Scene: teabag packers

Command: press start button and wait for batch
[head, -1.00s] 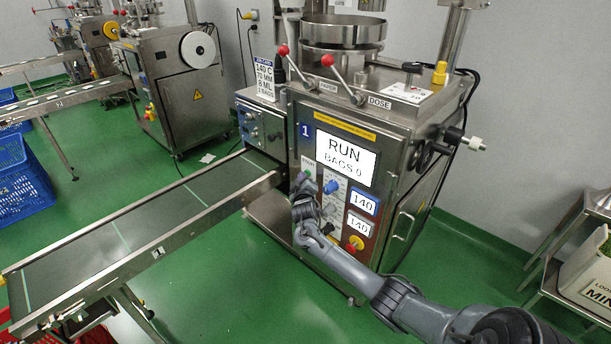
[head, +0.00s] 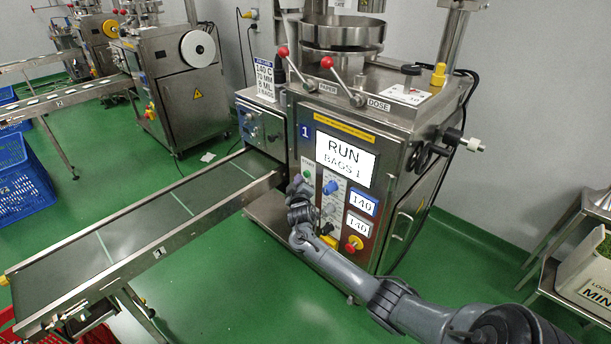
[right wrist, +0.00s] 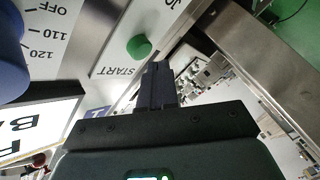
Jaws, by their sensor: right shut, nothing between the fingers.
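The packing machine (head: 400,150) marked 1 stands in the middle of the head view. Its screen (head: 346,158) reads RUN, BAGS 1. The green start button (head: 308,175) is on the front panel, left of a blue knob (head: 331,187). In the right wrist view the green button (right wrist: 139,47) stands out from the panel beside the word START. My right gripper (head: 299,186) is just below the button in the head view. Its fingers (right wrist: 158,68) are shut and empty, with a small gap to the button in the wrist view. My left gripper is out of view.
A conveyor (head: 150,228) runs from the machine to the lower left, with pale cross lines on its belt. A yellow-backed red button (head: 354,243) is low on the panel. A blue crate (head: 22,180) stands at the left. A white bin (head: 590,275) is at the right.

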